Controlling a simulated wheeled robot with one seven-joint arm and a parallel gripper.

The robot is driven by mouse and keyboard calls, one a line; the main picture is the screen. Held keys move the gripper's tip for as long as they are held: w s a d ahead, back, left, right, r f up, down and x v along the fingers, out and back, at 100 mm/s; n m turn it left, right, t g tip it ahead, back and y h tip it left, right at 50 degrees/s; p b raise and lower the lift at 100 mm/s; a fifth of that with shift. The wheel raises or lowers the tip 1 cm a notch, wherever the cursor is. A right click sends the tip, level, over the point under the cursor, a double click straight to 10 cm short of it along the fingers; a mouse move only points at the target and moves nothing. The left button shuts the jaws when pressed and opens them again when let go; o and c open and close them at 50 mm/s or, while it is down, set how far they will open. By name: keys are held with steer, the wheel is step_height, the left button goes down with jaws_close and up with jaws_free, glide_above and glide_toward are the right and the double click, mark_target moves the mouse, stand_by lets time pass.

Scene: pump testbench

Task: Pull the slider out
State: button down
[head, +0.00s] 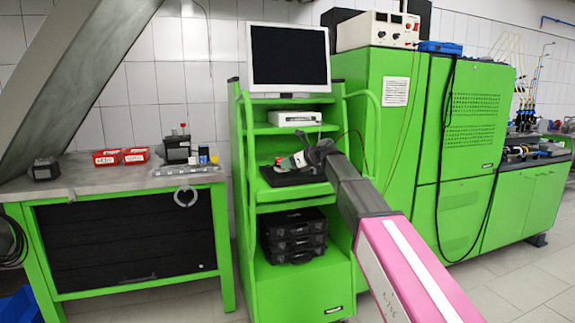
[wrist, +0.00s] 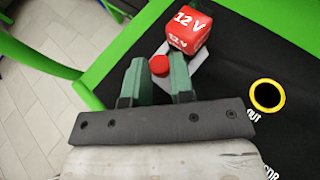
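In the wrist view my gripper (wrist: 160,72) has two green fingers, set apart by about the width of a round red knob (wrist: 160,65). The knob shows between the fingertips; I cannot tell whether they touch it or only stand beside it. A grey plate (wrist: 187,77) lies just beyond the knob, partly hidden by the right finger. The knob and plate may be the slider, but no label shows this. A red cube marked 12 V (wrist: 190,30) stands at the plate's far end. In the head view my arm reaches into the green rack (head: 243,200), at the black panel (head: 280,178).
A yellow-ringed socket marked OUT (wrist: 267,96) is on the black panel to the right. Green rack bars run along the left. The rack also holds a monitor (head: 288,58), a white box (head: 295,118) and black cases (head: 293,235). A workbench (head: 90,180) stands left.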

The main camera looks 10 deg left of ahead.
steer(key=s+d, duration=0.2)
steer(key=s, duration=0.1)
steer(key=c, duration=1.3)
jaws_free()
steer(key=shift+s, duration=0.1)
steer(key=v, duration=1)
steer(key=shift+d+r, duration=0.1)
steer(key=shift+d, duration=0.3)
